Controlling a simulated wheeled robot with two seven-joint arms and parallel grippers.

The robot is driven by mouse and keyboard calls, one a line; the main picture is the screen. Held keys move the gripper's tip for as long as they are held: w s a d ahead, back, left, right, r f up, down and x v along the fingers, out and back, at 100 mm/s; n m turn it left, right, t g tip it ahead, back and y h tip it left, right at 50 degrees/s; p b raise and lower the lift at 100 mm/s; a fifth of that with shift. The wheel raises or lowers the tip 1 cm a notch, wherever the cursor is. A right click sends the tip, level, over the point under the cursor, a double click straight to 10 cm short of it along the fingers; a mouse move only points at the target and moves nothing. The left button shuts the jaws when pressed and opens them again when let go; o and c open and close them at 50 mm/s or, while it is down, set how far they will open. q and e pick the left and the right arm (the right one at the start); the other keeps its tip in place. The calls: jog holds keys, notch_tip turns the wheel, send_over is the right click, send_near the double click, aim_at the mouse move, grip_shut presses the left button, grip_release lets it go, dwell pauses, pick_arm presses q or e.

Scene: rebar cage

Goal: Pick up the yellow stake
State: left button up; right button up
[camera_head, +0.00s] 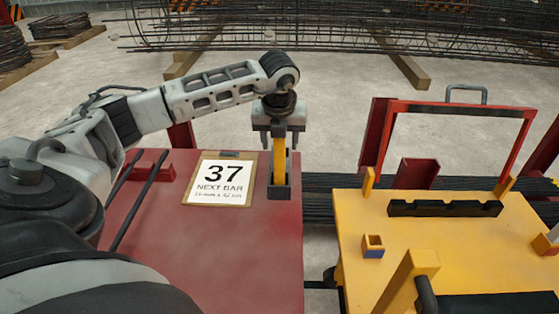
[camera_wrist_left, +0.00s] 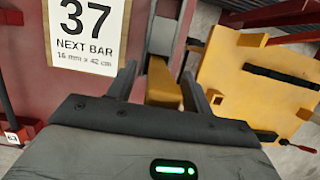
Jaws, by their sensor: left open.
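The yellow stake (camera_head: 279,163) stands upright in a dark holder (camera_head: 280,191) on the right part of the red table (camera_head: 240,250). My left gripper (camera_head: 280,138) points down over the stake, with one finger on each side of its upper part. The gripper hides the stake's top in the head view. In the left wrist view, the yellow stake (camera_wrist_left: 164,92) lies between the two spread fingers of the left gripper (camera_wrist_left: 160,84). The fingers look apart from it. My right gripper is not in view.
A sign reading 37 NEXT BAR (camera_head: 219,181) lies left of the holder. Dark bars (camera_head: 137,200) are on the table's left. A yellow table (camera_head: 460,245) with a black notched rack (camera_head: 445,208) and a red frame (camera_head: 455,108) stands to the right. Rebar cages (camera_head: 330,30) lie behind.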

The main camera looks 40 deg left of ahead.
pick_arm(q)
grip_shut()
jog(key=shift+r, duration=0.15)
